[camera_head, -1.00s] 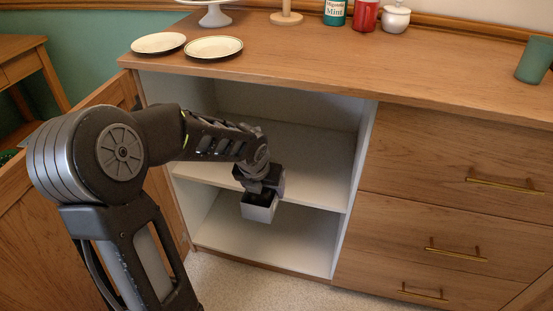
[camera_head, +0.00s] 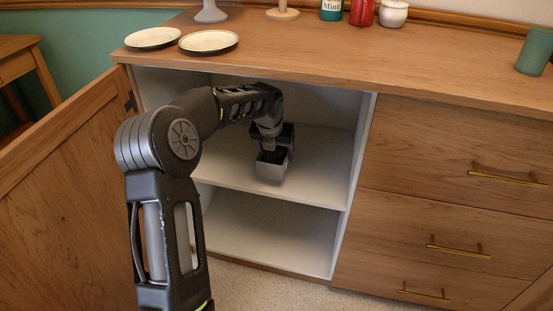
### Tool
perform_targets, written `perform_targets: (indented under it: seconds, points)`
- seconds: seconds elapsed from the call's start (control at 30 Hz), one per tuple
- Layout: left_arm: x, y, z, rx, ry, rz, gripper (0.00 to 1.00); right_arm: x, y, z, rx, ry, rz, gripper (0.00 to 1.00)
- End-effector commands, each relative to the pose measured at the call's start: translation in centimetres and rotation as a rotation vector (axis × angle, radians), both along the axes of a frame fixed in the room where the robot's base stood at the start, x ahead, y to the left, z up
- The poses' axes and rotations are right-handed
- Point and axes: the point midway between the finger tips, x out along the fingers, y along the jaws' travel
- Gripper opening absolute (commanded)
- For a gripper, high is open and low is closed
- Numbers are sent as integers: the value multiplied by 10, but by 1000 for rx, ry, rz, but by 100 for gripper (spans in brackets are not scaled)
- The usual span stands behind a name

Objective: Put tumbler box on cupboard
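The tumbler box, a small light grey open-topped box (camera_head: 270,172), is held in my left gripper (camera_head: 272,155). The gripper points down with its fingers at the box's upper part, and the finger contact is partly hidden. The box is inside the open cupboard (camera_head: 345,165), at the middle shelf (camera_head: 315,165). I cannot tell whether its base touches the shelf. My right gripper is not in view.
The cupboard door (camera_head: 65,190) stands open at the left. Drawers with brass handles (camera_head: 507,177) are at the right. Two plates (camera_head: 209,41), jars and a green cup (camera_head: 535,50) stand on the top. The lower compartment (camera_head: 270,235) is empty.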

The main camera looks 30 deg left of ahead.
Motion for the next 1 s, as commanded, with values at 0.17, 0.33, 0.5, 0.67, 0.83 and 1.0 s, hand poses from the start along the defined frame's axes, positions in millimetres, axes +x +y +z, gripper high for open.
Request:
perform_targets:
  seconds: [0.17,0.33,0.5,0.67,0.83,1.0]
  points:
    - [8,3,-5,0,-1,1,31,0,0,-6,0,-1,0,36]
    - [7,2,-31,1,-2,0,31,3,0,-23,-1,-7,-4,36]
    - [7,3,-34,1,-3,0,31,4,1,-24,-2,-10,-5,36]
    - [7,3,-34,1,-3,0,31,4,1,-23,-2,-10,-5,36]
    - [6,2,-37,0,0,0,76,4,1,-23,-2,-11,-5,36]
    - [6,3,-37,0,0,0,89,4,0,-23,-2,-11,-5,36]
